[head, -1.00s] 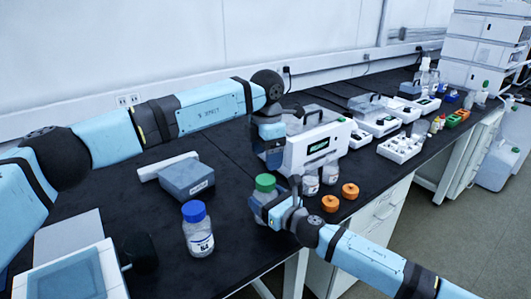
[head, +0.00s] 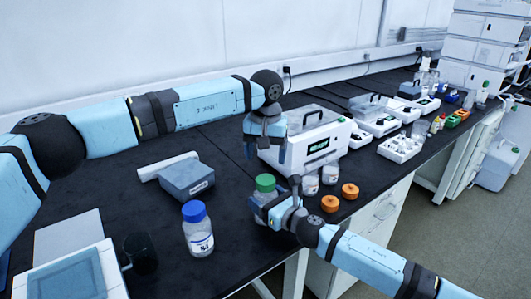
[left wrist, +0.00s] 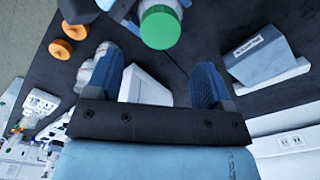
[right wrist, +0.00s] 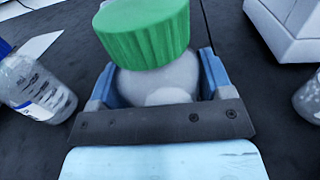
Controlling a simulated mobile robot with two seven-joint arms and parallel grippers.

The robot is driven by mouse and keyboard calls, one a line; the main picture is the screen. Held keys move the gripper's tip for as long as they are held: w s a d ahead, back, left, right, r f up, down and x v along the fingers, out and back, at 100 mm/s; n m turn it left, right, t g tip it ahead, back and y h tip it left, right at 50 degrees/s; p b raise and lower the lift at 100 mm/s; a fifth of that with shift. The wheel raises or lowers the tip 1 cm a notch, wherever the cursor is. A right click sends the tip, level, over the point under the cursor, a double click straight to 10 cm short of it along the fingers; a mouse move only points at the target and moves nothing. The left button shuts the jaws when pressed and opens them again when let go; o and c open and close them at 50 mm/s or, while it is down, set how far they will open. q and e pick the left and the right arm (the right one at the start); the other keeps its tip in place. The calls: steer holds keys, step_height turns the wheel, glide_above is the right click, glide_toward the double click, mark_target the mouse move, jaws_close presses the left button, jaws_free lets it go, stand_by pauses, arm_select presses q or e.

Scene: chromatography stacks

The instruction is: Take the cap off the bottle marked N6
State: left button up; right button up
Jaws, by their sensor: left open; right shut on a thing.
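A bottle with a green cap (head: 265,183) stands near the bench's front edge; its label is hidden. My right gripper (head: 268,208) is shut around the clear bottle body (right wrist: 158,82), below the cap. The green cap (right wrist: 145,32) sits on the bottle in the right wrist view. My left gripper (head: 264,155) is open and empty, above and behind the green cap, apart from it. In the left wrist view the green cap (left wrist: 160,28) is beyond the two spread fingers. A blue-capped bottle (head: 199,238) stands to the left; its small label is hard to read.
A grey box (head: 187,180) lies behind the blue-capped bottle. A white instrument (head: 310,150) stands behind my left gripper. Two clear bottles (head: 311,183) and two orange caps (head: 350,190) are to the right of the green cap.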

mark_target(266, 179)
arm_select(q)
steer(key=m, duration=0.3)
steer(key=shift+m, duration=0.3)
steer(key=shift+f, duration=4)
